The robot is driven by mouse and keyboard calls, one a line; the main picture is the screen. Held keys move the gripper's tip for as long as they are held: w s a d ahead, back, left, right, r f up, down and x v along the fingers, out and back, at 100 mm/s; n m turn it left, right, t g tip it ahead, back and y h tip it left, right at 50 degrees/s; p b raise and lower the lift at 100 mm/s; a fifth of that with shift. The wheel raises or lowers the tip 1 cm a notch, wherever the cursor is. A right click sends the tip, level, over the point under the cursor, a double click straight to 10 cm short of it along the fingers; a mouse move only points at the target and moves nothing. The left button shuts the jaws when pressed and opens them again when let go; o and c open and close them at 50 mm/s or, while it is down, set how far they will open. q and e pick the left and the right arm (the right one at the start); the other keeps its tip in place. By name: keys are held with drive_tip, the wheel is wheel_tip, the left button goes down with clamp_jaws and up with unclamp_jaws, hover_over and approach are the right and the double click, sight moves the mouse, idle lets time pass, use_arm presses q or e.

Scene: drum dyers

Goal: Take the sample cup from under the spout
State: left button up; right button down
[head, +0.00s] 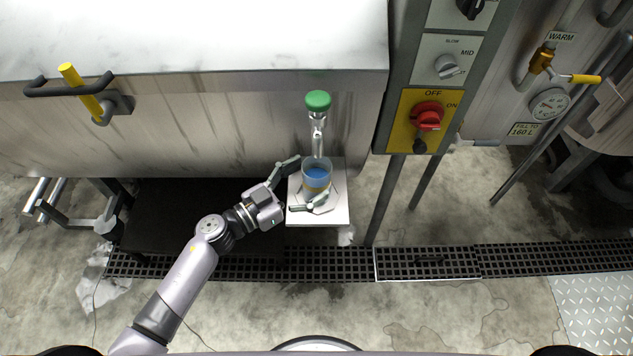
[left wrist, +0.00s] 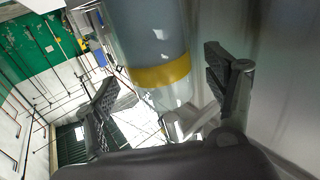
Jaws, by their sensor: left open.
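The sample cup (head: 316,178) is clear, with blue liquid and a yellow band. It stands upright on a small white shelf (head: 337,214) under the spout (head: 318,141), which has a green knob (head: 318,101) on top. My left gripper (head: 306,183) is open, with one finger on the far-left side of the cup and the other on its near side. In the left wrist view the cup (left wrist: 150,45) rises between the two open fingers (left wrist: 160,95); I cannot tell whether either touches it. My right gripper is not in view.
The steel drum body (head: 200,125) overhangs behind the shelf, with a yellow-handled latch (head: 85,92) at left. A control panel (head: 424,118) with a red switch stands right of the spout on metal legs. A floor grate (head: 330,265) runs in front; the floor nearer me is clear.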

use_arm(q)
drive_tip(key=x, duration=0.3)
drive_tip(key=shift+s+a, duration=0.1)
drive_tip(key=shift+c, duration=0.4)
drive_tip(key=c, duration=1.2)
